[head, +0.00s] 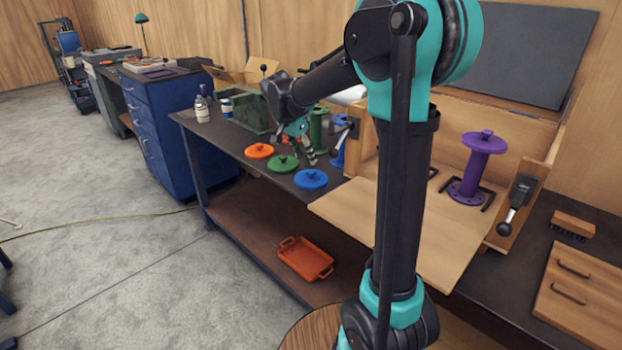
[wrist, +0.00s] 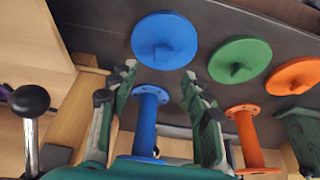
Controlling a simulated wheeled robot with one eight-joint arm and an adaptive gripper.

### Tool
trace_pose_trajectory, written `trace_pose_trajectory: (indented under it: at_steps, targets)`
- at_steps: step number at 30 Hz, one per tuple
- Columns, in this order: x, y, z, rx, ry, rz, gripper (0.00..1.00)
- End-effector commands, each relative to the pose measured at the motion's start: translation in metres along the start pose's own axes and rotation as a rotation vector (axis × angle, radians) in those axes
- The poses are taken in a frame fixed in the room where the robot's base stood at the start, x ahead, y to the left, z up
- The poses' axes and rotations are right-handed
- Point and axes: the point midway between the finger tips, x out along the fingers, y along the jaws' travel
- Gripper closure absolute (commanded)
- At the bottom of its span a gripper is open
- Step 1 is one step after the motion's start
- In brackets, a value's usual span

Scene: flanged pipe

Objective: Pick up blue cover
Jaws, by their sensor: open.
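The blue cover (head: 311,179) is a round disc with a small raised handle on top. It lies flat on the dark workbench, at the right end of a row with a green cover (head: 282,163) and an orange cover (head: 259,151). In the wrist view the blue cover (wrist: 164,40) lies just beyond my fingertips. My gripper (head: 307,158) is open and empty, above and behind the covers in the head view. In the wrist view its two fingers (wrist: 160,76) are spread apart, with a blue flanged pipe (wrist: 147,125) showing between them. Nothing touches the blue cover.
An orange flanged pipe (wrist: 245,138) stands right of my fingers in the wrist view. A wooden box (head: 440,215) holds a purple pipe (head: 470,175) with a purple cover. A lever clamp (wrist: 30,110) is at the left. An orange tray (head: 304,258) sits on the lower shelf.

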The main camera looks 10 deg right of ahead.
Motion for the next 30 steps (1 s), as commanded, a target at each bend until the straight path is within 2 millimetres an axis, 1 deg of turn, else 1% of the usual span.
trace_pose_trajectory:
  at_steps: [1,3,6,11,18,21,24,30]
  targets:
    - [0.009,0.0,0.0,0.002,0.0,0.0,0.52]
    - [0.018,0.0,0.0,0.001,0.0,0.0,0.52]
    - [0.027,0.0,0.0,0.001,0.0,0.0,0.52]
    - [0.036,-0.001,0.0,0.001,0.0,0.001,0.52]
    - [0.069,-0.006,0.001,0.001,0.0,0.001,0.52]
    - [0.078,-0.006,0.001,0.001,0.0,0.001,0.52]
    - [0.082,-0.006,0.001,0.001,0.0,0.0,0.52]
    - [0.083,-0.006,0.001,0.0,0.0,0.0,0.52]
